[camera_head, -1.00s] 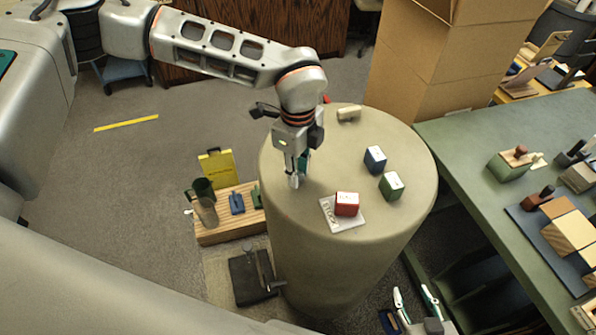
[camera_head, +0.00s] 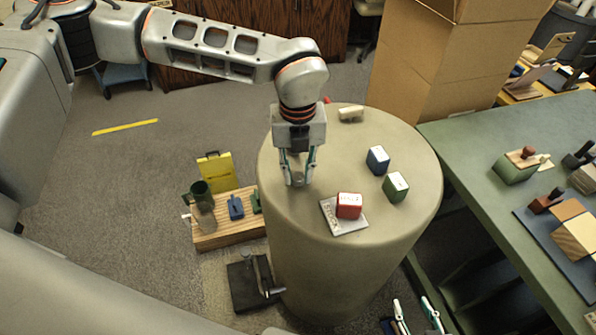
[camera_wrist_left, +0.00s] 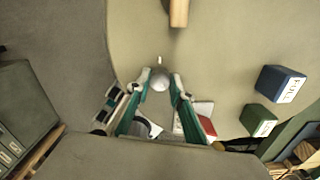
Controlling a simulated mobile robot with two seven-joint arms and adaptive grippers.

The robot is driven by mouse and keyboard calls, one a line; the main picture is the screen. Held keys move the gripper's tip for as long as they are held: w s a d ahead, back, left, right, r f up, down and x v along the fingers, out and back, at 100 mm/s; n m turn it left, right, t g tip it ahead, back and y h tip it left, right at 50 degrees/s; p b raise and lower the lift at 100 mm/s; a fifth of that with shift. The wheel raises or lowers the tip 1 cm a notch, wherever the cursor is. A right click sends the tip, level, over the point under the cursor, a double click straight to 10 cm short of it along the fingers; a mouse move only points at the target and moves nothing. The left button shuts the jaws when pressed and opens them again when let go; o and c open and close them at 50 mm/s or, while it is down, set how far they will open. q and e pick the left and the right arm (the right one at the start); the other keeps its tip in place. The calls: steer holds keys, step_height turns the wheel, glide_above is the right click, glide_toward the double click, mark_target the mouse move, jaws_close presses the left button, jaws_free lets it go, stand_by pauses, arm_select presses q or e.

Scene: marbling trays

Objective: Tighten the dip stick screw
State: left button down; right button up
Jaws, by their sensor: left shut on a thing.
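My left gripper (camera_head: 298,182) points down over the left part of the round drum-like table. In the left wrist view a small grey round knob (camera_wrist_left: 160,79) with a short pin sits between its two fingertips, and the fingers are shut on it. I take this knob to be the dip stick screw; in the head view the fingers mostly hide it. What lies under the knob is hidden. My right gripper (camera_head: 417,315) is at the bottom edge of the head view, its two fingers apart, with nothing visible between them.
On the round table (camera_head: 410,160) stand a red box (camera_head: 348,206) on a white card, a blue box (camera_head: 377,160), a green box (camera_head: 395,187) and a cream block (camera_head: 351,114). A wooden stand (camera_head: 230,236) is at left. A green bench (camera_head: 470,150) is at right.

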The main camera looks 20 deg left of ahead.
arm_select(q)
steer(key=m, duration=0.5)
steer(key=shift+m, duration=0.3)
steer(key=m, duration=1)
steer(key=shift+r+m+p, duration=0.1)
steer(key=shift+m+p, duration=0.25)
steer(key=shift+m, duration=0.05)
steer(key=m, duration=0.5)
steer(key=shift+m+p, duration=0.3)
steer(key=m, duration=0.4)
steer(key=shift+p, duration=0.4)
steer(key=m, duration=0.4)
steer(key=shift+p, duration=0.4)
steer(key=m+p, duration=0.1)
steer(key=m, duration=0.3)
steer(key=shift+m, duration=0.3)
steer(key=m+p, duration=0.1)
steer(key=m, duration=0.3)
steer(key=shift+m+p, duration=0.5)
steer(key=shift+m, duration=0.4)
steer(key=shift+w+m, duration=0.1)
steer(key=shift+m, duration=0.6)
steer(key=shift+m+p, duration=0.3)
